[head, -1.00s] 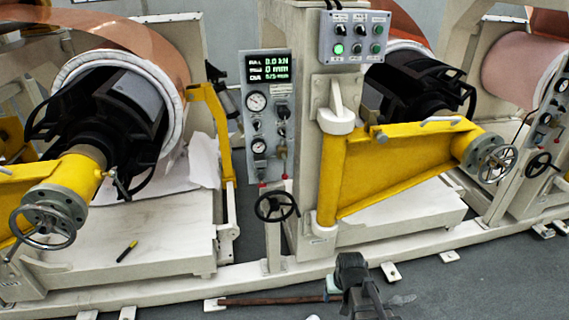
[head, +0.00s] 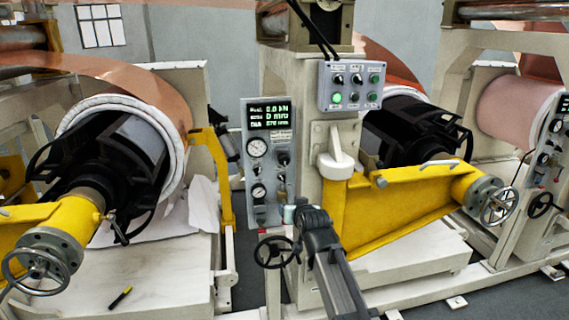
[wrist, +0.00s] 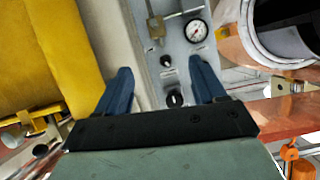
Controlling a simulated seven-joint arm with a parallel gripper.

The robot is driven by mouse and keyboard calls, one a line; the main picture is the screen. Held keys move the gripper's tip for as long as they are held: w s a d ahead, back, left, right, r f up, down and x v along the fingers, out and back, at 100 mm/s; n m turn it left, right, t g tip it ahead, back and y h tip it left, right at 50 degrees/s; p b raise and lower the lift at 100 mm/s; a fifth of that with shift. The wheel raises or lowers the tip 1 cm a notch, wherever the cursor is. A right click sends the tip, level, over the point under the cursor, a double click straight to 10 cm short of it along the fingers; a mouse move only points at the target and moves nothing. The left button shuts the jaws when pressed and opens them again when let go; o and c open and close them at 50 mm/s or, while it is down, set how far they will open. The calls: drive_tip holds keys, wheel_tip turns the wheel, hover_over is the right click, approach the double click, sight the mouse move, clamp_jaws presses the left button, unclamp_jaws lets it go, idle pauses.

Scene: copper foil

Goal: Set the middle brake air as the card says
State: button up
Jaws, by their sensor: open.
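The middle grey panel (head: 248,185) stands left of the cream post, with a lit display (head: 268,114), an upper gauge (head: 257,148), a lower gauge (head: 258,192) and dark knobs. A small pale label (head: 281,134) sits under the display; its text is too small to read. My gripper (head: 292,212) is in front of the panel's lower end and hides part of it. In the wrist view my gripper (wrist: 160,66) is open and empty. A black knob (wrist: 175,98) shows between its fingers, with a smaller knob (wrist: 167,62) and a gauge (wrist: 197,30) beyond. I cannot tell whether anything touches.
A yellow arm (head: 400,205) with a handwheel (head: 500,206) is right of the post. A button box (head: 352,87) hangs above. A black handwheel (head: 274,252) is below the panel. A copper roll (head: 165,100) stands left. A yellow-black marker (head: 120,298) lies on the left base.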

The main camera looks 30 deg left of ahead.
sight(285, 162)
wheel_tip(285, 162, up, 8)
drive_tip(key=w+a+m+t+y, duration=0.1)
drive_tip(key=w+a+t+y, duration=0.1)
drive_tip(key=t+y, duration=0.15)
drive_tip(key=x, duration=1.4)
drive_tip(key=shift+w+d+r, duration=0.1)
drive_tip(key=shift+w+d, duration=0.05)
drive_tip(key=shift+d, duration=0.05)
drive_tip(key=c, duration=1)
drive_tip(key=shift+n, duration=0.3)
